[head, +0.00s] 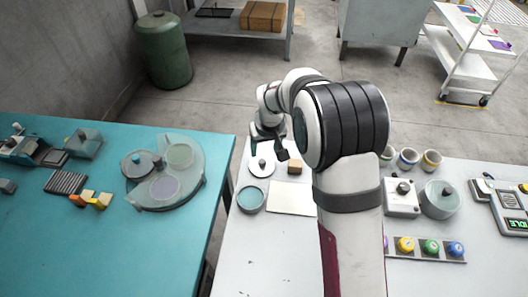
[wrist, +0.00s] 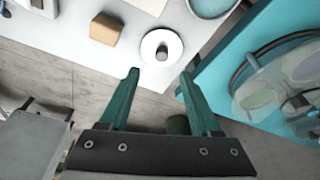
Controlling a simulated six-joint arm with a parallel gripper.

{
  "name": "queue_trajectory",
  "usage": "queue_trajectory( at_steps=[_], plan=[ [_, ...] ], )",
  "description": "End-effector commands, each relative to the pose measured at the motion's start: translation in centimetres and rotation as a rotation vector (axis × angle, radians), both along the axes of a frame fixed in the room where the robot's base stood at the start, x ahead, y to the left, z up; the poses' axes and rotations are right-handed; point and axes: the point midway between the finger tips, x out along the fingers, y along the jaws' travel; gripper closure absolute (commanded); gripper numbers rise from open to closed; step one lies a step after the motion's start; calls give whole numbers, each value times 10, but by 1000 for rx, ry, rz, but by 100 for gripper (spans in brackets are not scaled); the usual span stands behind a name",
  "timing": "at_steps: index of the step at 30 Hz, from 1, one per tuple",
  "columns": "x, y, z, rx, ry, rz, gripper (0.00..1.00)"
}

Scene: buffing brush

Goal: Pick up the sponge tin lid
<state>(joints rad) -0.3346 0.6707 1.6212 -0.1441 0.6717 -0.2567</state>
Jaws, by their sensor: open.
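The lid (head: 261,168) is a white disc with a dark grey knob, lying flat on the white table beside an open round tin (head: 251,199) with a teal inside. In the wrist view the lid (wrist: 150,42) is just beyond the fingertips, roughly centred between them. My gripper (head: 270,143) is above the table's far-left part, close to the lid. In the wrist view my gripper (wrist: 158,75) has its two green fingers spread apart with nothing between them. The tin's rim (wrist: 212,14) shows at the top of the wrist view.
A small wooden block (head: 294,168) sits right of the lid, with a pale flat board (head: 291,198) in front. A teal table (head: 130,235) with a round disc fixture stands left, across a gap. Several cups, a knobbed box (head: 402,198) and coloured jars are on the right.

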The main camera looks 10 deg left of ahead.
Motion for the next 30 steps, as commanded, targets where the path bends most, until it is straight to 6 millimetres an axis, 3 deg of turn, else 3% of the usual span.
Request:
queue_trajectory(
  at_steps=[1,13,21,30],
  plan=[
    [2,1,-12,-1,3,-1,36],
    [17,11,-76,0,3,-4,36],
    [20,11,-82,0,0,-4,36],
    [19,11,-82,0,0,-4,88]
  ],
)
